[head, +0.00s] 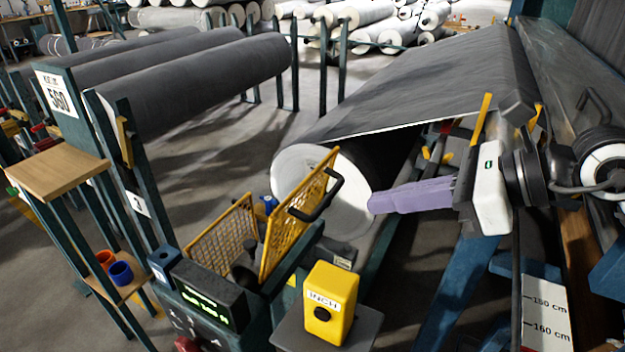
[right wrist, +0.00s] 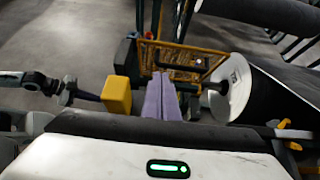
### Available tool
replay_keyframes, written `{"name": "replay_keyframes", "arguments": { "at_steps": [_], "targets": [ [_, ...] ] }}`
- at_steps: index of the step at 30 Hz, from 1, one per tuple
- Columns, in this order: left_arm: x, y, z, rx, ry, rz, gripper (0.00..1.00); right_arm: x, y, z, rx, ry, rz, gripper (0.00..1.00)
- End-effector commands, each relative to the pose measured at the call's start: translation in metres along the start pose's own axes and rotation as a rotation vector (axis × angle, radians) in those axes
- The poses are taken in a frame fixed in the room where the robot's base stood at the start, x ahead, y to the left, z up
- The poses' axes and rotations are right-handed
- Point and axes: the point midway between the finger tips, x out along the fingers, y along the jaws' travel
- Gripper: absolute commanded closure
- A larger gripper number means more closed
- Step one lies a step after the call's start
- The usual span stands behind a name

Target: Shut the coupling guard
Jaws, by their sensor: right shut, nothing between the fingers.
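The coupling guard's yellow mesh panel with a black handle (head: 302,213) stands raised and tilted at the roll's end in the head view. A second yellow mesh panel (head: 220,238) stands left of it, with a gap between; dark coupling parts (head: 245,266) show in the gap. The guard also shows in the right wrist view (right wrist: 180,62), beyond the fingers. My right gripper (head: 378,202) is shut and empty, its lavender fingers pointing left, right of the handle and apart from it.
A yellow INCH box (head: 330,304) stands in front of the guard. A dark display box (head: 208,296) is at its left. The big grey roll (head: 420,95) with a white end lies behind my right fingers. A wooden-topped stand (head: 60,168) is at left.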

Motion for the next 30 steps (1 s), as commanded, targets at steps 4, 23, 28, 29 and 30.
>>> {"name": "replay_keyframes", "arguments": {
  "at_steps": [4,23,28,29,30],
  "targets": [
    [-0.006,0.002,0.011,-0.006,-0.027,0.002,1.0,0.023,0.002,0.003,0.001,-0.003,0.006,1.0],
    [-0.012,-0.002,0.002,-0.012,-0.024,-0.007,1.0,0.119,0.001,0.027,0.001,-0.002,0.003,1.0],
    [-0.012,-0.003,0.001,-0.013,-0.021,-0.009,1.0,0.122,0.001,0.03,0.001,-0.002,0.002,1.0],
    [-0.012,-0.003,0.001,-0.013,-0.021,-0.009,1.0,0.122,0.001,0.029,0.001,-0.002,0.002,1.0],
    [-0.012,-0.004,0.001,-0.012,-0.021,-0.009,1.0,0.122,0.001,0.029,0.001,-0.002,0.002,1.0]
  ]
}}
